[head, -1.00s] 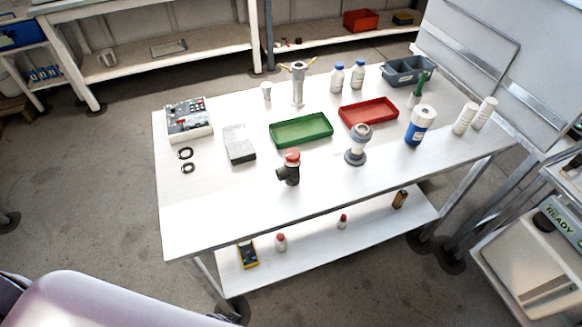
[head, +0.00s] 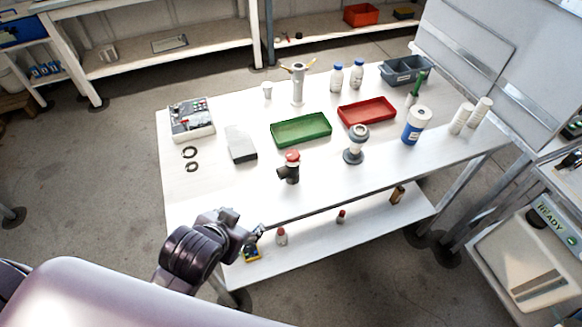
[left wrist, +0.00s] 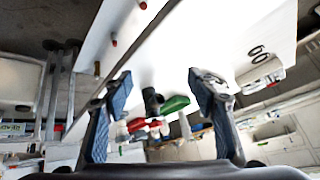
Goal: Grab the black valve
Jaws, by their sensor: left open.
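The black valve (head: 289,172) with a red cap (head: 292,156) stands upright near the front edge of the white table, left of the grey and white fitting. My left gripper (head: 254,233) is at the table's front left edge, apart from the valve and nearer to me. In the left wrist view the two blue-padded fingers of my left gripper (left wrist: 158,88) are spread wide with nothing held. The black valve (left wrist: 152,101) shows beyond and between them, small. My right gripper is not in view.
A green tray (head: 301,130), a red tray (head: 367,111) and a grey block (head: 241,144) lie behind the valve. A grey and white fitting (head: 355,146) stands to its right. The tabletop (head: 230,190) left of the valve is clear. Small bottles stand on the lower shelf.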

